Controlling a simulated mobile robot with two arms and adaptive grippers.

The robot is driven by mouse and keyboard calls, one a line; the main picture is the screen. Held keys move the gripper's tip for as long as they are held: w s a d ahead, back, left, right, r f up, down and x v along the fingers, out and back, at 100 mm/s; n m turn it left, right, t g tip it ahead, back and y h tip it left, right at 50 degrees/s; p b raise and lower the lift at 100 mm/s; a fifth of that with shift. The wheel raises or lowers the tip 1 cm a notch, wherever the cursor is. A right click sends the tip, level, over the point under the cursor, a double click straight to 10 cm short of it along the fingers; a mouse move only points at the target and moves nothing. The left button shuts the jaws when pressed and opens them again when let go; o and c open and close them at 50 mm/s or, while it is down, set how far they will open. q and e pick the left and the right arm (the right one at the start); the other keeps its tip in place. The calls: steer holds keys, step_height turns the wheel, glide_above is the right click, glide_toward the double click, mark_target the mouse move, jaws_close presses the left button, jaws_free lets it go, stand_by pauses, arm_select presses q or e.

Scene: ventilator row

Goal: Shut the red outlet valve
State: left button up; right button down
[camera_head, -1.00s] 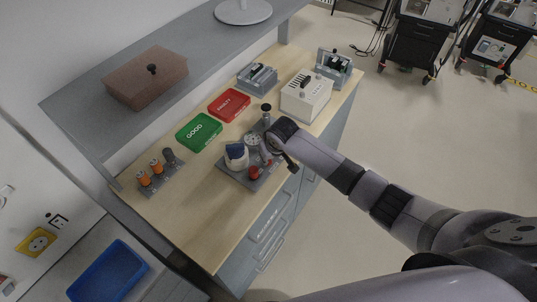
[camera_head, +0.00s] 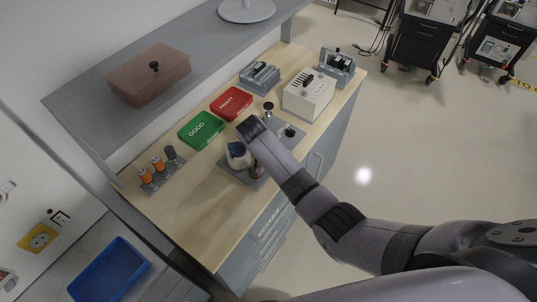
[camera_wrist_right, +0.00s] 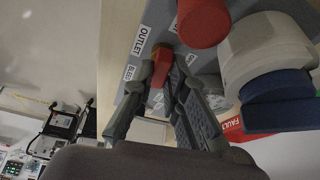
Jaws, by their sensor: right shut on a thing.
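A grey base plate (camera_head: 232,172) carries the valve parts on the wooden bench. In the right wrist view, a red handle (camera_wrist_right: 162,62) sits beside the OUTLET label (camera_wrist_right: 140,40), with the BLEED label (camera_wrist_right: 129,72) just below. My right gripper (camera_wrist_right: 166,85) is shut on this red handle. A larger red cylinder (camera_wrist_right: 203,20) stands close by, near the top of that view. A pale fitting with a blue part (camera_head: 238,150) stands on the plate. In the head view my right wrist covers the fingers and the red handle. My left gripper is not in view.
A green GOOD tray (camera_head: 201,130) and a red FAULTY tray (camera_head: 232,103) lie behind the plate. A white box (camera_head: 308,95) stands to the right, and a rack with orange-topped parts (camera_head: 160,168) to the left.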

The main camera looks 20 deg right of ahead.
steer(key=shift+m+g+h, duration=0.3)
steer(key=shift+m, duration=0.7)
steer(key=c, duration=1.6)
jaws_free()
steer(key=shift+a+r, duration=0.15)
steer(key=shift+r, duration=0.05)
steer(key=v, duration=0.7)
steer(key=shift+s, duration=0.1)
